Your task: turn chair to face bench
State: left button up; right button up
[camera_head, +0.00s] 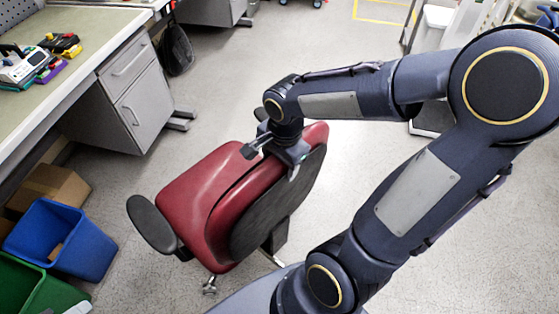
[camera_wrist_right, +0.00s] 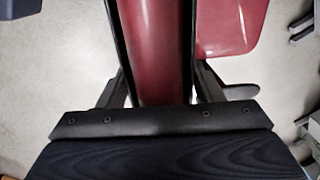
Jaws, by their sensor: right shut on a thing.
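The red chair (camera_head: 195,190) stands on the floor in the middle of the head view. Its black back shell (camera_head: 285,205) is toward the right, and its seat extends left toward the bench (camera_head: 75,85). A black armrest (camera_head: 152,223) shows on its near side. My right gripper (camera_head: 283,158) is shut on the chair's backrest at its top edge. In the right wrist view the red backrest (camera_wrist_right: 158,50) runs between the two fingers (camera_wrist_right: 161,88). The chair's base is mostly hidden under it. My left gripper is not in view.
A grey drawer cabinet (camera_head: 135,92) stands under the bench. A blue bin (camera_head: 62,240), a green bin (camera_head: 35,285) and a cardboard box (camera_head: 50,188) are at lower left. A black bag (camera_head: 178,50) hangs beyond the cabinet. Floor between chair and cabinet is clear.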

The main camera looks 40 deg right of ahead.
jog(key=shift+c, duration=1.4)
jog(key=w+d+n, duration=0.1)
jog(key=w+d, duration=0.1)
jog(key=d, duration=0.2)
jog(key=w+d+n+p, duration=0.1)
jog(key=w+d+n, duration=0.1)
jog(key=d, duration=0.2)
jog(key=w+d+n, duration=0.2)
jog(key=d, duration=0.2)
jog(key=shift+y, duration=0.3)
jog(key=shift+w+d+n, duration=0.4)
jog(key=shift+w+d, duration=0.15)
jog(key=shift+d, duration=0.2)
jog(key=o, duration=1.4)
jog(key=shift+a, duration=0.1)
jog(key=r, duration=0.8)
jog(key=shift+s+d, duration=0.3)
jog(key=shift+s, duration=0.05)
